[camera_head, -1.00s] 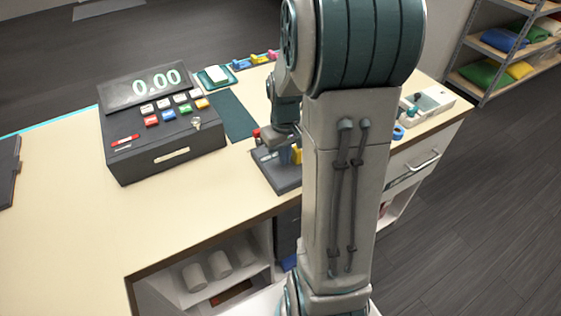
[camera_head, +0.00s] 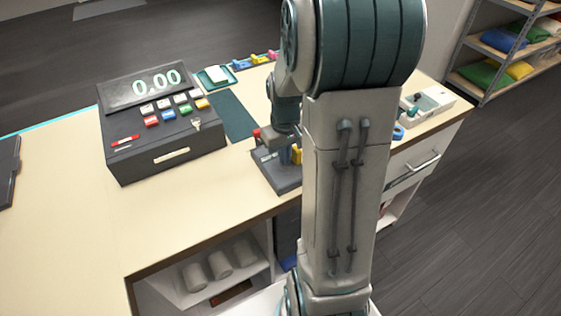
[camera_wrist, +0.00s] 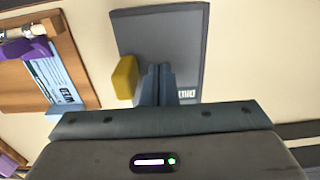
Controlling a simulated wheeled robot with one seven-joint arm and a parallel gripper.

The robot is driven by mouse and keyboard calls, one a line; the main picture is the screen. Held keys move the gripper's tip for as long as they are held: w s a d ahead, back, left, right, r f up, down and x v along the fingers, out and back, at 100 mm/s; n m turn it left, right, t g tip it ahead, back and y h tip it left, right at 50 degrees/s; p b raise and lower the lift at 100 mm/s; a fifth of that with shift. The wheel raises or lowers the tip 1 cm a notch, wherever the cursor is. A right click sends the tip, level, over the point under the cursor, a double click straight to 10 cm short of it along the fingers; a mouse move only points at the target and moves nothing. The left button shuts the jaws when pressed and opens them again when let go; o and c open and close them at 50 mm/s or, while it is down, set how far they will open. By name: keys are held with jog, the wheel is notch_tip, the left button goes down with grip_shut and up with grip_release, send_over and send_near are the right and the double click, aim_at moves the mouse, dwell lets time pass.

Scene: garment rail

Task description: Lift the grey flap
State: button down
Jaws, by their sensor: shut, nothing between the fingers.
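A dark grey device (camera_head: 283,181) lies on the counter, partly hidden behind my arm. In the wrist view its flat grey panel (camera_wrist: 163,38) fills the top middle and looks closed down flat; I cannot tell where flap and base part. A yellow block (camera_wrist: 124,77) stands at the panel's lower left edge; it also shows in the head view (camera_head: 297,155). My gripper (camera_wrist: 157,70) is shut and empty, its fingertips over the panel's lower part, just right of the yellow block. I cannot tell whether the fingertips touch the panel.
A black cash register (camera_head: 165,140) reading 0.00 stands left of the device, with a dark green mat (camera_head: 231,115) behind. A wooden board (camera_wrist: 45,80) with a blue label and purple clip lies left in the wrist view.

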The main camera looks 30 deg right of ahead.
jog(key=shift+d, duration=0.15)
dwell(0.3)
jog(key=shift+d, duration=1)
jog(key=shift+s+d, duration=0.15)
jog(key=shift+d, duration=0.65)
jog(key=shift+d+r, duration=0.1)
jog(key=shift+d, duration=1.45)
jog(key=shift+d+r+p, duration=0.1)
jog(key=shift+d+p, duration=0.1)
jog(key=shift+p, duration=0.2)
notch_tip(320, 180, up, 9)
jog(key=p, duration=0.5)
jog(key=shift+w+a+p, duration=0.2)
jog(key=shift+w+p, duration=0.05)
jog(key=shift+p, duration=0.1)
